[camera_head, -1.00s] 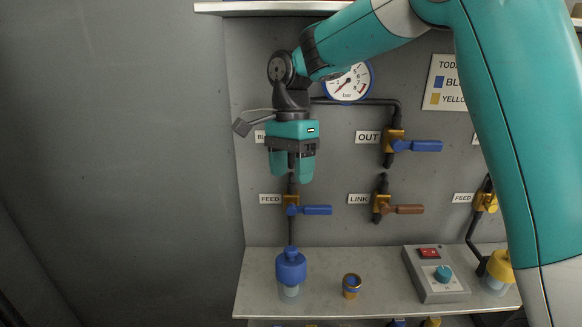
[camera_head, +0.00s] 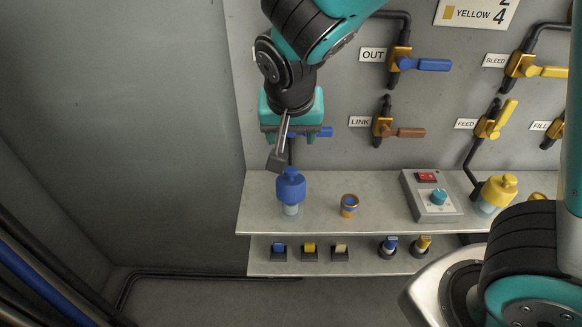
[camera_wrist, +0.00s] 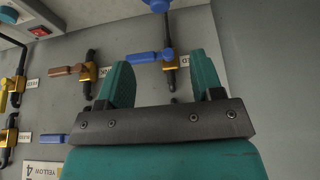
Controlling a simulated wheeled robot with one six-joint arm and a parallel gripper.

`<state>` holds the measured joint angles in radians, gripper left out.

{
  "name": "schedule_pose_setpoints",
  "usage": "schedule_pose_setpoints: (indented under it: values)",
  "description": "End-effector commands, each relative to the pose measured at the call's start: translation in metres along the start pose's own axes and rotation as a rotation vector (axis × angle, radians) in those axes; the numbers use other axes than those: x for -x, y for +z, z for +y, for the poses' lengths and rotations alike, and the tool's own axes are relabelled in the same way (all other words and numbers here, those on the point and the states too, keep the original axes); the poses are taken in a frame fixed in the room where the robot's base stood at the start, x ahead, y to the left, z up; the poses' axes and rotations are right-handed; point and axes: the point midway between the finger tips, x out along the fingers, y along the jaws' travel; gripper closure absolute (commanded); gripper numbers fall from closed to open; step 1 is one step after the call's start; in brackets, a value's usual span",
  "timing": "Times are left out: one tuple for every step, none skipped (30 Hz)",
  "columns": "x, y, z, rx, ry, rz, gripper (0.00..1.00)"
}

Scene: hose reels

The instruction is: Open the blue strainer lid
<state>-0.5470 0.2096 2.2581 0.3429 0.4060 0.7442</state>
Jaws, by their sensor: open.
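The blue strainer lid (camera_head: 291,186) is a domed blue cap with a narrow knob on top. It sits upright on the clear strainer bowl (camera_head: 290,210) on the upper shelf. My gripper (camera_head: 293,132) is just above and behind the lid, against the wall; its fingers are mostly hidden in the head view. In the wrist view my gripper (camera_wrist: 163,76) is open with nothing between its two teal fingers. Part of the blue lid (camera_wrist: 157,5) shows at the top edge there, apart from the fingers.
A small brass-and-blue cup (camera_head: 349,205) stands right of the strainer. A control box (camera_head: 431,196) and a yellow-lidded strainer (camera_head: 497,192) stand farther right. Valves with protruding handles line the wall. A lower shelf (camera_head: 262,268) holds several small parts.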

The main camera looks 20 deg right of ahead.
Motion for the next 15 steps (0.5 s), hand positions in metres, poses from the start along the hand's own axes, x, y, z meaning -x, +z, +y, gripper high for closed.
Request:
schedule_pose_setpoints:
  values:
    - [-0.012, 0.001, 0.001, -0.001, 0.006, -0.005, 0.40]
    - [-0.018, 0.001, 0.001, -0.002, 0.006, -0.004, 0.40]
    - [-0.027, 0.001, 0.001, -0.003, 0.007, -0.005, 0.40]
    - [-0.035, 0.001, 0.001, -0.002, 0.007, -0.006, 0.40]
    - [-0.041, 0.001, 0.001, -0.003, 0.006, -0.006, 0.40]
    - [-0.051, 0.001, 0.001, -0.004, 0.006, -0.007, 0.40]
    - [-0.058, 0.001, 0.001, -0.004, 0.007, -0.007, 0.40]
    - [-0.065, 0.001, 0.001, -0.004, 0.006, -0.007, 0.40]
    - [-0.074, 0.001, 0.002, -0.004, 0.006, -0.007, 0.40]
    - [-0.081, 0.001, 0.002, -0.004, 0.007, -0.007, 0.40]
    - [-0.088, 0.001, 0.001, -0.005, 0.006, -0.007, 0.40]
    - [-0.097, 0.001, 0.001, -0.004, 0.005, -0.007, 0.40]
    - [-0.103, 0.001, 0.001, -0.004, 0.004, -0.007, 0.40]
    - [-0.109, 0.001, 0.001, -0.004, 0.005, -0.007, 0.40]
    - [-0.117, 0.001, 0.001, -0.005, 0.004, -0.007, 0.40]
